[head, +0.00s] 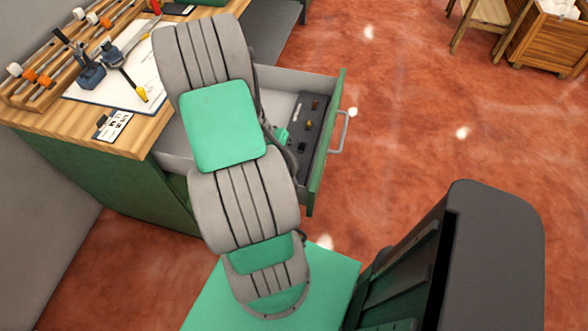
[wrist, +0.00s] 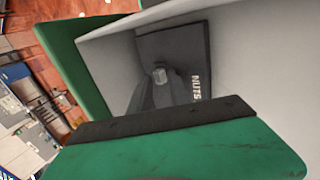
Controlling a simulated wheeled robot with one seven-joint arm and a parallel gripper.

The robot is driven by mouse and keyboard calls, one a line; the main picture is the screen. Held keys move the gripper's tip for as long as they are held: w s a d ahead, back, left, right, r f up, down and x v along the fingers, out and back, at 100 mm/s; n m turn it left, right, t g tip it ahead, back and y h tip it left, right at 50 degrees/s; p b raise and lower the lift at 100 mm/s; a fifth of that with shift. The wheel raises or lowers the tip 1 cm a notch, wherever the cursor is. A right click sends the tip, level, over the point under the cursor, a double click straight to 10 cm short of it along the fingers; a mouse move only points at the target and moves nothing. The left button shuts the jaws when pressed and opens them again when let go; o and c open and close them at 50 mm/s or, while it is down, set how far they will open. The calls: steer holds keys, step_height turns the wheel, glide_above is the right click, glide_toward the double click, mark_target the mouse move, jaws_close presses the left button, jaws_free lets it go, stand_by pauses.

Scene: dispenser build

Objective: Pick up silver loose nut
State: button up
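The silver nut (wrist: 160,75) is a small light-grey piece in the wrist view, at the dark tray (wrist: 178,45) marked "NUTS" inside the drawer. My gripper (wrist: 157,88) reaches down to the tray, with its dark fingers right by the nut. Whether the fingers touch or close on the nut cannot be made out. The wide green and black part low in the wrist view hides what lies nearer. In the head view my arm covers much of the open drawer (head: 333,117), and the silver nut cannot be told apart there.
The drawer's pale walls and green front stand close around my gripper. The wooden bench top (head: 140,135) at left carries a tool rack, a clipboard (head: 115,88) and tools. Red floor to the right is open, with a wooden crate (head: 545,45) at the far right.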

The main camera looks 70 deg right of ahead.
steer(key=shift+s+f, duration=0.25)
steer(key=shift+f, duration=0.2)
steer(key=shift+a, duration=0.1)
jaws_close()
steer(key=shift+f, duration=0.1)
